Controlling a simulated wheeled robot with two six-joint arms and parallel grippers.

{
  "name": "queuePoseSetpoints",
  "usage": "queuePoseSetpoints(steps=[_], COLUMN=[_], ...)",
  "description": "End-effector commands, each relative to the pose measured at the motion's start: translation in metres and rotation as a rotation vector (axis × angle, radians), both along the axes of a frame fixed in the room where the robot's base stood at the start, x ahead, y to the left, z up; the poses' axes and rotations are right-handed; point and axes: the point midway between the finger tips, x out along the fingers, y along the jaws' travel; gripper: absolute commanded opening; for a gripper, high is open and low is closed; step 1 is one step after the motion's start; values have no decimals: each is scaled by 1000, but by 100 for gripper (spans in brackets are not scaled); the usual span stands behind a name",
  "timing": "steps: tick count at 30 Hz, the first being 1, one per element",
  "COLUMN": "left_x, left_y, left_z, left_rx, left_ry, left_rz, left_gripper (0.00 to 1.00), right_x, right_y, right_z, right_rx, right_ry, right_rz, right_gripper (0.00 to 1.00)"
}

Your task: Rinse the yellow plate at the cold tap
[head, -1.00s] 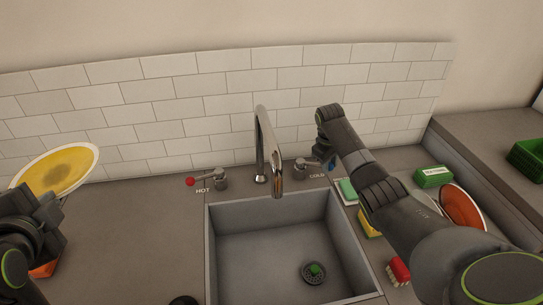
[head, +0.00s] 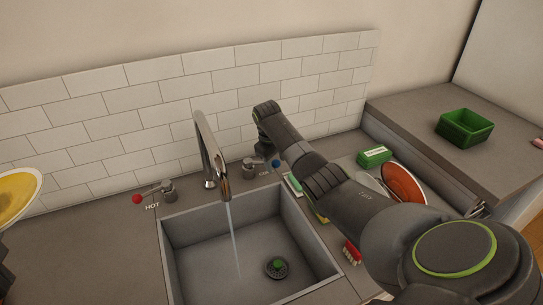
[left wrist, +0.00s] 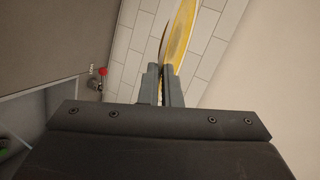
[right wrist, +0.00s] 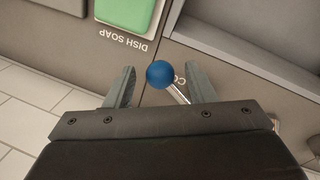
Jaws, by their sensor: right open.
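The yellow plate (head: 14,192), with a pale rim, is cut off at the left edge of the head view. In the left wrist view my left gripper (left wrist: 160,70) is shut on the plate (left wrist: 181,35) by its edge. The cold tap lever with its blue knob (head: 276,163) stands right of the spout (head: 215,160). Water (head: 233,240) runs from the spout into the sink. In the right wrist view my right gripper (right wrist: 162,72) is open, with the blue knob (right wrist: 160,74) between its fingertips. In the head view my right arm partly hides this gripper.
The hot lever with a red knob (head: 138,199) stands left of the spout. The sink (head: 190,225) holds a drain strainer (head: 276,267). A green box (head: 374,156), an orange plate (head: 402,183) and a red brush (head: 352,252) lie to the right. A green bin (head: 466,128) stands farther right.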

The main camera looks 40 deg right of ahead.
Motion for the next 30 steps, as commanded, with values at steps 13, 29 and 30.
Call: queuePoseSetpoints(steps=[13, 29, 30], left_x=[0, 0, 0], left_y=[0, 0, 0], left_z=[-19, -16, -16], left_rx=[0, 0, 0], left_ry=[-3, -3, -3], left_rz=[0, 0, 0], left_gripper=[0, 0, 0], right_x=[-2, -4, -4], right_y=[14, 22, 22], right_z=[72, 117, 117], right_rx=[-2, -1, -1], right_ry=[-5, 0, 0], right_rz=[1, -1, -1], right_gripper=[50, 50, 50])
